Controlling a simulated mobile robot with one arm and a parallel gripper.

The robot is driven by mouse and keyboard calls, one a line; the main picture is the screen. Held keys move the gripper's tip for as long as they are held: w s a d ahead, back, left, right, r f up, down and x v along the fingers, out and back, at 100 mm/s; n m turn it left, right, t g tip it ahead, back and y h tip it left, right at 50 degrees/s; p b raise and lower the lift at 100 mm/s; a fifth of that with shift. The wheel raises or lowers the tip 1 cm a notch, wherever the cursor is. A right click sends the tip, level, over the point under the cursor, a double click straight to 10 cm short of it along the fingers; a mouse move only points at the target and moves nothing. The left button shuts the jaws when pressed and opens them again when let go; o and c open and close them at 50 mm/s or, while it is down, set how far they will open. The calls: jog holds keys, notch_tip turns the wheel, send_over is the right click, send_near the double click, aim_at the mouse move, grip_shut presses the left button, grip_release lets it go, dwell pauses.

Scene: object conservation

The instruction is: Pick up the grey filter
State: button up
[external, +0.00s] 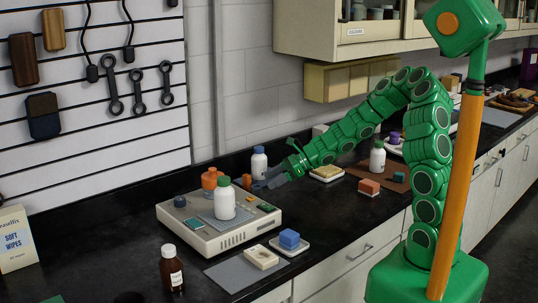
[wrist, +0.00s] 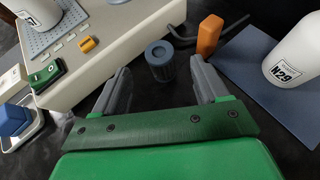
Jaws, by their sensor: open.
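The grey filter (wrist: 160,62) is a small blue-grey cylinder with a round recess in its top, standing upright on the dark counter in the wrist view. My gripper (wrist: 160,66) is open, with one grey finger on each side of the filter's near part. I see gaps between the filter and both fingers. In the external view my gripper (external: 266,183) is low over the counter, just right of the beige device (external: 192,236). I cannot pick out the filter clearly there.
An orange block (wrist: 210,35) stands just beyond the right finger. A white bottle labelled N29 (wrist: 296,50) stands on a blue-grey mat (wrist: 240,68) at right. The beige device's side is close on the left. A dark cable (wrist: 228,28) runs behind the filter.

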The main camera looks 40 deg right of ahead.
aim_at(260, 186)
jog(key=shift+x, duration=3.6)
jog(key=shift+d, duration=0.1)
jog(key=c, duration=1.1)
jog(key=shift+o, duration=0.2)
